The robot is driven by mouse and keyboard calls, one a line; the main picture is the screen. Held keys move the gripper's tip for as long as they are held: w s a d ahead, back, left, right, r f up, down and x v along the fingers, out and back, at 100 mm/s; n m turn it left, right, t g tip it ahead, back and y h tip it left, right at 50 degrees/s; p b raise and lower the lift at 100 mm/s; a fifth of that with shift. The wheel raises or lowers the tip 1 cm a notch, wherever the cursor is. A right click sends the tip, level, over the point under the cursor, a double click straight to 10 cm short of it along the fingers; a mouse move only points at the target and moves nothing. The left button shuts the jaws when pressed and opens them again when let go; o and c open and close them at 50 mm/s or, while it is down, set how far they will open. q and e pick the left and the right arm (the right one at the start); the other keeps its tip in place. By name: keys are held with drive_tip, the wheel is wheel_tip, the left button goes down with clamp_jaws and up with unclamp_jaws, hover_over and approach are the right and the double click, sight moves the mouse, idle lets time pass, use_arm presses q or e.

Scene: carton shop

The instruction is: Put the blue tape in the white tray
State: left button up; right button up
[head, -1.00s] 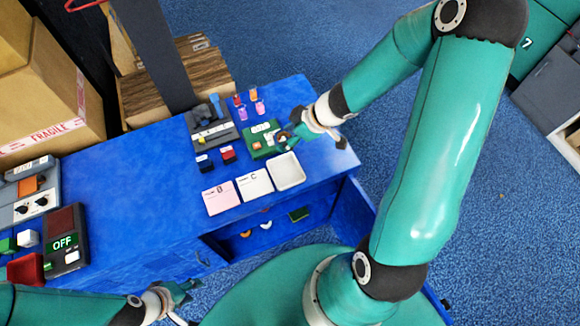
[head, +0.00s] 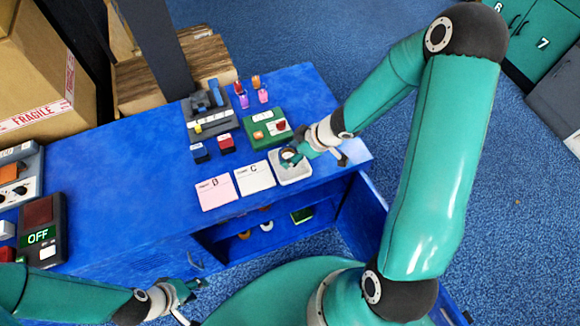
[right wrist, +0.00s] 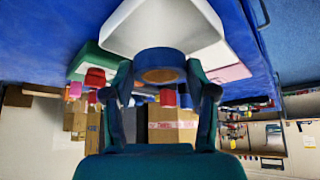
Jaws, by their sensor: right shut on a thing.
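The white tray (head: 294,178) lies at the front right of the blue table, and it also shows at the top of the right wrist view (right wrist: 165,22). My right gripper (head: 293,157) is over the tray and shut on the blue tape (right wrist: 160,60), a dark blue ring with a brown inside, held between both fingers. In the head view the gripper partly hides the tape. I cannot tell whether the tape touches the tray. My left gripper (head: 190,301) is open and empty, low in front of the table.
A pink card (head: 216,192) and a white card (head: 254,177) lie left of the tray. A green box (head: 268,128) stands just behind it. A grey holder (head: 211,112) and small coloured items stand further back. Below is an open shelf (head: 275,224) with several things.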

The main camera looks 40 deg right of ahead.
drive_tip(key=shift+f+b, duration=2.05)
drive_tip(key=shift+f, duration=0.05)
drive_tip(key=shift+s+r, duration=0.1)
drive_tip(key=shift+r, duration=0.05)
drive_tip(key=o, duration=0.6)
drive_tip(key=shift+o, duration=0.2)
